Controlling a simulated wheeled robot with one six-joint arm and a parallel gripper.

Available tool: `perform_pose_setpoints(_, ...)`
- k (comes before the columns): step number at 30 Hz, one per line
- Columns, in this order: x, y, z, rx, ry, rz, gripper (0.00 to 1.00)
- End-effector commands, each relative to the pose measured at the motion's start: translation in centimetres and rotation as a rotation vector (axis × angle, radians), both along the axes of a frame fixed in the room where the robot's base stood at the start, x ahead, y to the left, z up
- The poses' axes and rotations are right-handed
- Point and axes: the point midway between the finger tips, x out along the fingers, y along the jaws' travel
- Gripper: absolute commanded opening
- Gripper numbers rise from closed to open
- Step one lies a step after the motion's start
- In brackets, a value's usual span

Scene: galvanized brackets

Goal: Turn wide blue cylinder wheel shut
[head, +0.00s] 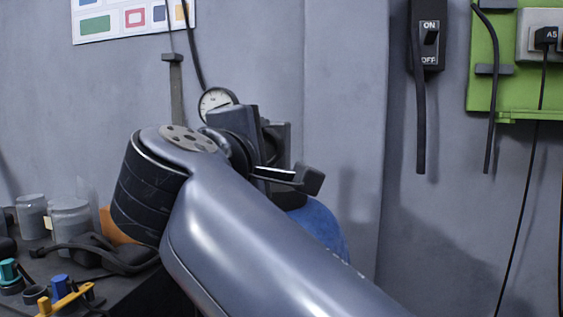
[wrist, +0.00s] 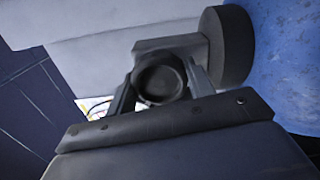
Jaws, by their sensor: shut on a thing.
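The wide blue cylinder (head: 320,228) stands behind my arm in the head view, mostly hidden by it. In the wrist view its speckled blue side (wrist: 290,60) fills the right edge. A dark round collar (wrist: 232,45) and a grey valve block (wrist: 170,46) join it. The dark round wheel (wrist: 160,84) sits in front of that block. My gripper (wrist: 161,92) is shut on the wheel, with one finger on each side of it. In the head view my arm hides the wheel and most of the grip.
A round gauge (head: 214,101) shows behind my wrist. Jars (head: 69,216), a black headset (head: 115,258) and small coloured tools (head: 62,290) crowd the dark bench at left. A switch box (head: 430,35) and a green panel (head: 490,90) with hanging cables are on the right wall.

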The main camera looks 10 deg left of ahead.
Motion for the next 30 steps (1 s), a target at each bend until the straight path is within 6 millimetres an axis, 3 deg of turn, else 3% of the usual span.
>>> perform_pose_setpoints(18, 0.01, -0.03, -0.23, 0.580, -0.045, -0.001, 0.28)
perform_pose_setpoints(30, 0.03, 0.00, -0.13, 0.853, -0.064, -0.001, 0.28)
